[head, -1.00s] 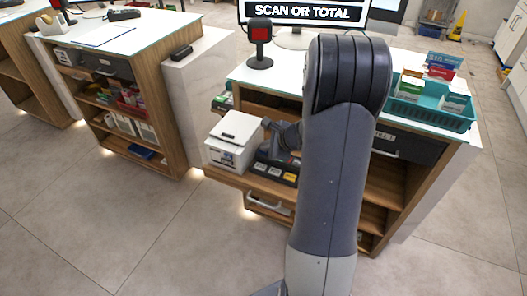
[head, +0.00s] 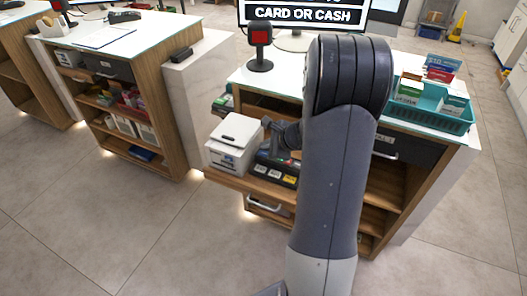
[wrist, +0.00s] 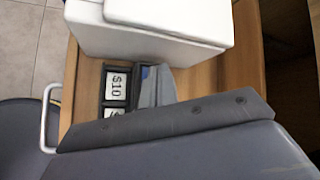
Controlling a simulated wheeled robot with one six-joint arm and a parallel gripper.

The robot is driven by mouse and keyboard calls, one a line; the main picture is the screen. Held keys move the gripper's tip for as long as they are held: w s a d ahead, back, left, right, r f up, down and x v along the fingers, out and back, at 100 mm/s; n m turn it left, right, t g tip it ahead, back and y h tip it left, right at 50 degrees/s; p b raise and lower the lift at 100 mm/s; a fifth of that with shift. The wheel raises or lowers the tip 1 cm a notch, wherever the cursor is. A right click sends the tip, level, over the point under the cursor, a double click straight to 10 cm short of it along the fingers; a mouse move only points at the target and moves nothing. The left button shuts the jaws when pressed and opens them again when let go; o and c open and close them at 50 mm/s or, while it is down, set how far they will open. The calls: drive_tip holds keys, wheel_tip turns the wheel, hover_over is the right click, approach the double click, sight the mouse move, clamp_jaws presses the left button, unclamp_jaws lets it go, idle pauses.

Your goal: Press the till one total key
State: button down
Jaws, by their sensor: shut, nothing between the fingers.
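The till keypad (head: 276,171) is a dark block with rows of light and coloured keys, on the wooden shelf below the counter top. I cannot make out the total key's label. My gripper (head: 272,150) is shut and empty, its fingers low over the keypad beside the white printer. The wrist view shows the fingertips (wrist: 153,84) just right of the $10 key; contact is hidden. The till screen (head: 306,14) reads CARD OR CASH.
The white receipt printer (head: 232,142) stands close to the left of the keypad. A teal basket (head: 430,115) of boxes is at the right. Open floor (head: 150,230) lies at the front left.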

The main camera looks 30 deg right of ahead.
sight(266, 155)
drive_tip(key=shift+r, duration=0.1)
wheel_tip(266, 155, up, 5)
drive_tip(key=p, duration=0.4)
idle(0.3)
idle(0.7)
